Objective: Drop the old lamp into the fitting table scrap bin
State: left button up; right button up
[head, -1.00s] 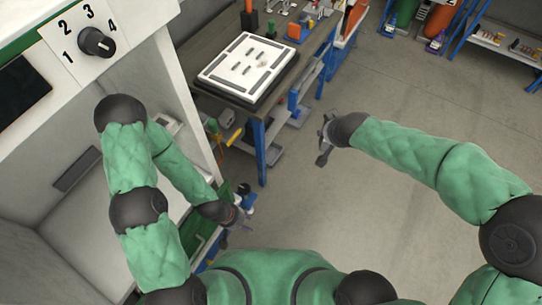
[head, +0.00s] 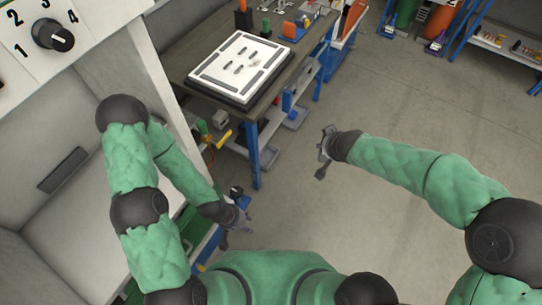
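I cannot make out an old lamp or a scrap bin for certain in the head view. My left gripper (head: 236,220) is low at the left centre, beside the green and blue edge of the cabinet. Its fingers are small and partly overlapped, so I cannot tell whether they are open or hold anything. My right gripper (head: 325,153) hangs over bare floor near the middle, with its fingers spread and nothing visible between them. A workbench (head: 188,52) with a white slotted board (head: 238,66) stands ahead, beyond both grippers.
A pale cabinet with a numbered dial (head: 53,34) stands close at the left. Blue bench legs (head: 252,155) and a low shelf (head: 272,122) are ahead. A blue rack (head: 497,42) stands at the far right. The grey floor (head: 400,105) at the right is open.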

aim_at(266, 157)
jog(key=i+l, duration=0.15)
jog(key=l, duration=0.2)
jog(key=i+l, duration=0.15)
jog(key=l, duration=0.2)
jog(key=i+l, duration=0.15)
jog(key=l, duration=0.2)
jog(key=i+l, duration=0.15)
jog(key=l, duration=0.2)
jog(key=i+l, duration=0.15)
jog(key=l, duration=0.2)
jog(key=i+l, duration=0.15)
jog(key=l, duration=0.2)
jog(key=l+u, duration=0.15)
jog(key=u, duration=0.25)
jog(key=i+l+u, duration=0.1)
jog(key=u, duration=0.25)
jog(key=l+u, duration=0.25)
jog(key=u, duration=0.15)
jog(key=l+u, duration=0.15)
jog(key=u, duration=1.15)
